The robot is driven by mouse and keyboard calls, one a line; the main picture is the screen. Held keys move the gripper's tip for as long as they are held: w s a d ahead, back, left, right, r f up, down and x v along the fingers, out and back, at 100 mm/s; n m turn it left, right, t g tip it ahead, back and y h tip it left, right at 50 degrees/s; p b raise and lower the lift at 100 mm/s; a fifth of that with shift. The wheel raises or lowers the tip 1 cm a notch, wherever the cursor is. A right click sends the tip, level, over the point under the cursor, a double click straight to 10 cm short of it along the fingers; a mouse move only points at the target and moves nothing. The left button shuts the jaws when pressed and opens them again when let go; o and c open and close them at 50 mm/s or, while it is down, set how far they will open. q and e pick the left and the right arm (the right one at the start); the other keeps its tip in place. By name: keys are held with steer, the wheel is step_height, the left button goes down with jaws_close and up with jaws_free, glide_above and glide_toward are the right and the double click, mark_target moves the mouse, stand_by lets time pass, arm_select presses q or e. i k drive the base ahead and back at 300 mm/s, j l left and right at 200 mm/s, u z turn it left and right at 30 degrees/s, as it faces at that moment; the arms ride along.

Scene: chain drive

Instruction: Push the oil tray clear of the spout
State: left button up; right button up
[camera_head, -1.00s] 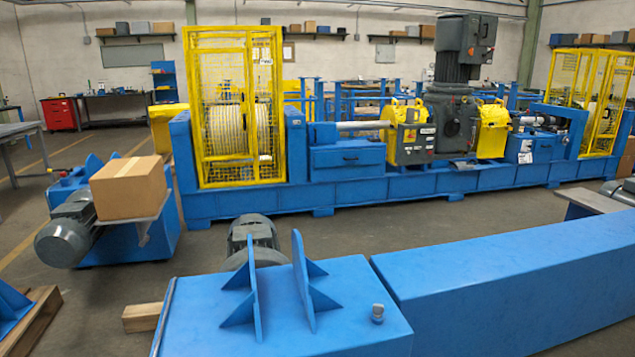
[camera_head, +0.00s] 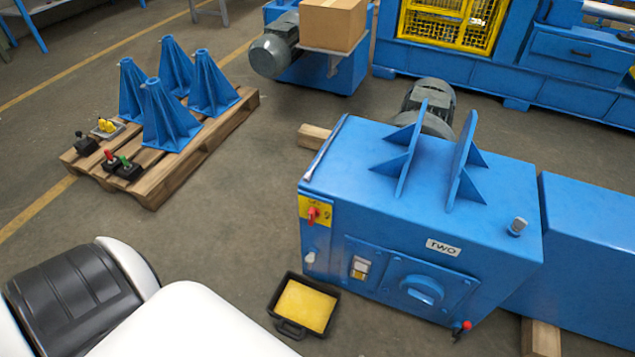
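The oil tray (camera_head: 278,325) is a black, shallow tray with a handle and yellow oil in it. It lies on the floor in front of the lower left corner of the blue machine box labelled TWO (camera_head: 420,215). A small spout-like fitting with a red knob (camera_head: 465,326) sticks out low at the box's right front corner. The tray is to the left of that fitting and apart from it. A small pale fitting (camera_head: 309,258) on the box's left side is above the tray; I cannot tell which one is the spout. Neither gripper is in view.
A wooden pallet (camera_head: 150,186) with blue stands and small switch boxes is at the left. Wooden blocks (camera_head: 541,338) support the machine. A cardboard box (camera_head: 333,22) sits at the back. Bare floor lies between pallet and machine. My white body parts fill the lower left.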

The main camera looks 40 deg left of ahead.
mark_target(300, 303)
steer(key=l+u, duration=0.4)
steer(key=l, duration=0.3)
steer(key=l+u, duration=0.4)
steer(key=l, duration=0.35)
steer(key=u, duration=1.15)
